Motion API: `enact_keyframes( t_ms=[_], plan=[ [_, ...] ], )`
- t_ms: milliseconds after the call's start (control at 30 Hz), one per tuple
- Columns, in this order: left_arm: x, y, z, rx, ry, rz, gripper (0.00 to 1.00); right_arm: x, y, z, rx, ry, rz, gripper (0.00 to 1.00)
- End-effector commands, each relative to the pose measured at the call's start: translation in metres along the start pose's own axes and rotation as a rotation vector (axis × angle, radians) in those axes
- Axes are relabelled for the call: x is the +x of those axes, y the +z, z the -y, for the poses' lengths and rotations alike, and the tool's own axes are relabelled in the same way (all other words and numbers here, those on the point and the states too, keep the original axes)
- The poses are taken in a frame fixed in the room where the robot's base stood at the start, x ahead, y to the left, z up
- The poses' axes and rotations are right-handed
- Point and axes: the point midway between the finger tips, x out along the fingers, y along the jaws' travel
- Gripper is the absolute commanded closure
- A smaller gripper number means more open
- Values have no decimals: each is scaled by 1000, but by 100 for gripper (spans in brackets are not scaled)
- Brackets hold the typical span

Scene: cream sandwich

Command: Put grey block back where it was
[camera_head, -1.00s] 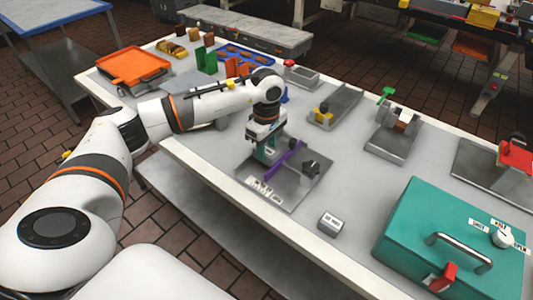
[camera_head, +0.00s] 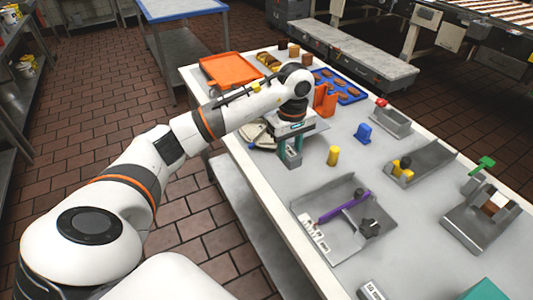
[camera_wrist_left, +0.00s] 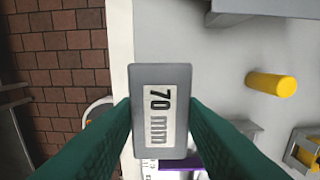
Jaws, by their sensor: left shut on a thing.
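The grey block (camera_head: 292,159), with a white "70 mm" label, is held between the teal fingers of my left gripper (camera_head: 290,146). In the left wrist view the block (camera_wrist_left: 160,72) fills the middle, its label facing the camera, between both fingers (camera_wrist_left: 160,125). The gripper points down near the table's left edge, beyond the grey tray (camera_head: 378,238) with the purple bar (camera_head: 340,207). I cannot tell how high the block is over the table. My right gripper is not in view.
A yellow cylinder (camera_head: 333,156) stands just right of the gripper, and a blue piece (camera_head: 363,133) is farther right. An orange tray (camera_head: 230,70) lies behind. A small labelled block (camera_head: 371,290) is at the front. Bare tabletop lies between cylinder and grey tray.

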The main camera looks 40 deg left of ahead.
Motion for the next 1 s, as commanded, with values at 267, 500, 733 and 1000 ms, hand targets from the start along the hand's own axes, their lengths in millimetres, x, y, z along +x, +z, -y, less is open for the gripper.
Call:
enact_keyframes(
  t_ms=[267,500,733,1000],
  plan=[
    [42,-1,-1,18,5,-5,88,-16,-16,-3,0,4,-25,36],
    [66,0,-1,17,1,-2,88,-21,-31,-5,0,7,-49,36],
    [95,-1,-1,16,3,-3,88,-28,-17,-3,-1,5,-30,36],
    [101,0,0,17,-1,0,88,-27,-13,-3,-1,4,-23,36]
  ],
)
